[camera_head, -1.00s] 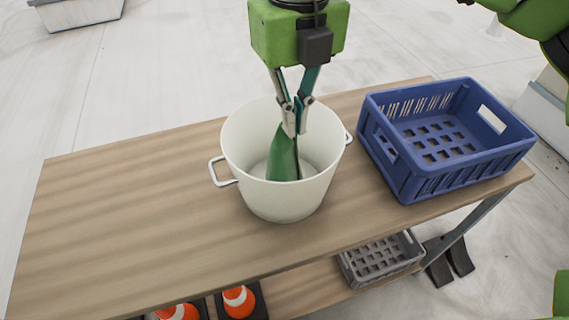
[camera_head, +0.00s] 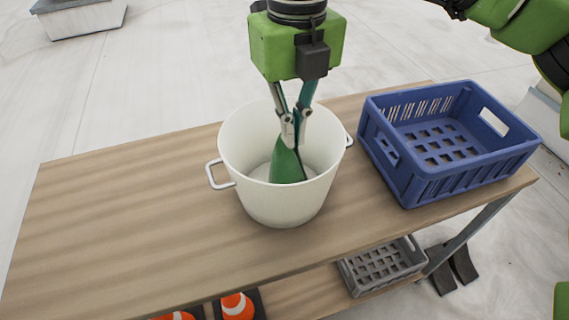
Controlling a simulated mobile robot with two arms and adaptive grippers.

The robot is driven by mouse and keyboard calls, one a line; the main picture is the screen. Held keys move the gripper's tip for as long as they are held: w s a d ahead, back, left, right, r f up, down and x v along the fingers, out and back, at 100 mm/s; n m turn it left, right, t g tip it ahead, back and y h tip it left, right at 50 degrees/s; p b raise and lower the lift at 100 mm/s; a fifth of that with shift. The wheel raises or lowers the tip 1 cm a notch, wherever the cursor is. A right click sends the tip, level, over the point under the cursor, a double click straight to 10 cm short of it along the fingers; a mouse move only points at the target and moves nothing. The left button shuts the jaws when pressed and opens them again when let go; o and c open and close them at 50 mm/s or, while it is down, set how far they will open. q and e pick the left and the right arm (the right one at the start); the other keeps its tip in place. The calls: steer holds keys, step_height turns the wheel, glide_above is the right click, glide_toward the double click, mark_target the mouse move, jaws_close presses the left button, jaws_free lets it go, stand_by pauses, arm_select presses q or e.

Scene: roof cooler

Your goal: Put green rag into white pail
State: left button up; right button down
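The white pail (camera_head: 275,203) with two side handles stands upright on the wooden table. My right gripper (camera_head: 289,140) points down into the pail's opening, with its fingers closed together at the top of the green rag (camera_head: 286,164). The rag hangs from the fingertips inside the pail, below the rim. Its lower end is close to the pail's floor; I cannot tell whether it touches. My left gripper is not in view.
A blue crate (camera_head: 400,176) stands on the table to the right of the pail. The wooden table (camera_head: 120,222) is bare on the left. A grey crate (camera_head: 380,268) and orange-and-white cones (camera_head: 237,306) are on the lower shelf.

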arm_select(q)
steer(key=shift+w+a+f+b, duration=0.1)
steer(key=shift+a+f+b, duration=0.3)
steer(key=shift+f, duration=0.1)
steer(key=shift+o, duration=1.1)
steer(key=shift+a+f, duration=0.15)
arm_select(e)
steer(key=shift+w+a+f, duration=0.25)
steer(key=shift+w+f, duration=0.4)
steer(key=shift+w, duration=0.05)
steer(key=shift+w+a+f, duration=0.3)
steer(key=shift+w+f, duration=0.35)
steer(key=shift+f, duration=0.05)
steer(key=shift+w+a+f, duration=0.25)
steer(key=shift+w+f, duration=0.4)
steer(key=shift+w, duration=0.05)
steer(key=c, duration=1)
jaws_free()
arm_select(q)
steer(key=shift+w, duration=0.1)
arm_select(e)
steer(key=shift+o, duration=0.2)
